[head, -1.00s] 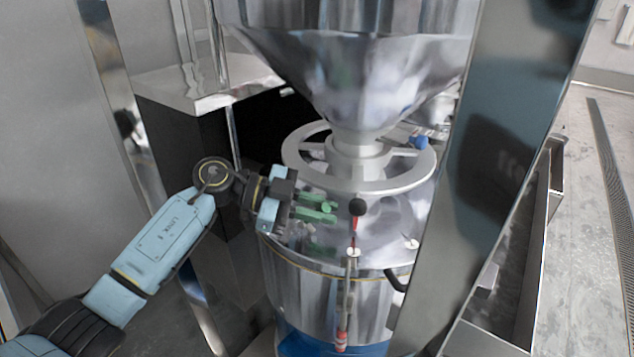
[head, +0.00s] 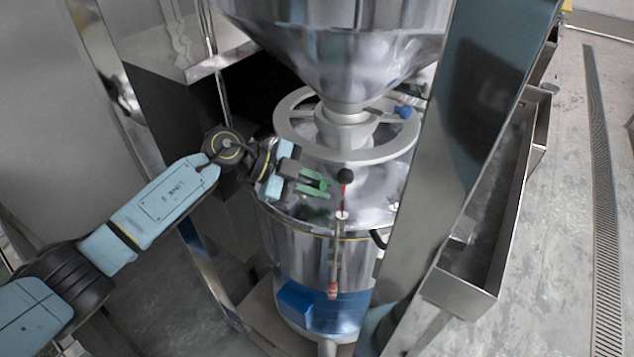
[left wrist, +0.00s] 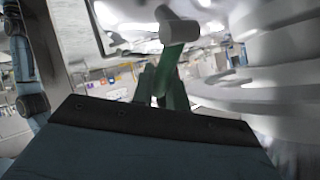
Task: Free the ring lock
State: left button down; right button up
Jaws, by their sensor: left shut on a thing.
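The ring (head: 390,151) is a pale metal wheel with spokes around the neck under the hopper, with a blue knob (head: 403,111) on its right. My left gripper (head: 315,187) is at the ring's front left, low over the shiny drum lid. In the left wrist view its fingers are shut on a green handle (left wrist: 170,62) with a pale cylinder (left wrist: 180,30) at its far end. How the handle joins the ring is hidden. A lever with a black ball (head: 345,176) stands just right of the fingertips, apart from them. My right gripper is not in view.
The metal hopper (head: 340,55) hangs directly above the ring. A broad slanted steel post (head: 465,130) closes off the right side. A red-tipped rod (head: 333,290) hangs down the drum's front. A metal trough (head: 470,285) lies beyond the post.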

pick_arm(q)
jog(key=c, duration=1.7)
grip_release()
jog(key=shift+a, duration=0.1)
jog(key=b+v, duration=0.1)
jog(key=v, duration=1.2)
jog(key=shift+a+r, duration=0.1)
jog(key=shift+r, duration=0.05)
